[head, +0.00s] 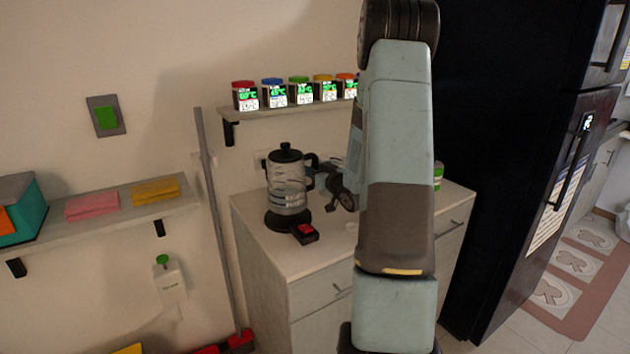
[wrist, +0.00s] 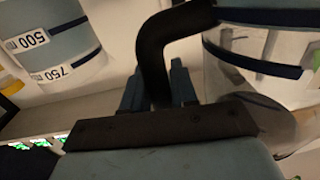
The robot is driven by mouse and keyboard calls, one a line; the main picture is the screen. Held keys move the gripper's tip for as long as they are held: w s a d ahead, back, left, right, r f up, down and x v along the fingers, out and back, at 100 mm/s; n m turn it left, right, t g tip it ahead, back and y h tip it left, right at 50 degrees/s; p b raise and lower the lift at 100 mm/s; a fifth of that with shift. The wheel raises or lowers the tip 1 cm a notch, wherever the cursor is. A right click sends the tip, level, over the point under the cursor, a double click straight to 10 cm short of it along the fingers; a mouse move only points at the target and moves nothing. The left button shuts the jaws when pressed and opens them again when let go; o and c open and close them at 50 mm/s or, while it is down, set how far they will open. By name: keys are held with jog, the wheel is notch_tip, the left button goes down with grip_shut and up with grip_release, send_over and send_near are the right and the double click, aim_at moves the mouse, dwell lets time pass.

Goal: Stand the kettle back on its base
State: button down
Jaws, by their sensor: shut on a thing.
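The kettle (head: 290,187) has a clear body with dark bands, a black lid and a black handle. It is upright at the left of the cabinet top in the head view. Its black base (head: 287,219) is directly below it, with a red-topped black block at the front. I cannot tell whether the kettle's bottom touches the base. My gripper (head: 319,171) is at the handle, on the kettle's right side. In the wrist view, the black handle (wrist: 156,52) runs between the fingers of my gripper (wrist: 158,88), which is shut on it. The kettle's body (wrist: 262,62) fills the right side.
The cabinet top (head: 345,238) is bare in front of my arm. A shelf (head: 285,110) above holds several dispensers with coloured lids. A grey pole (head: 212,210) leans left of the cabinet. A black fridge (head: 500,150) stands right. A container marked 500 and 750 (wrist: 48,40) shows in the wrist view.

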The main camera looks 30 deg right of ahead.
jog(key=f, duration=0.2)
jog(key=w+f, duration=0.1)
jog(key=f, duration=0.1)
dwell(0.3)
jog(key=c, duration=0.9)
grip_release()
jog(key=shift+f, duration=0.1)
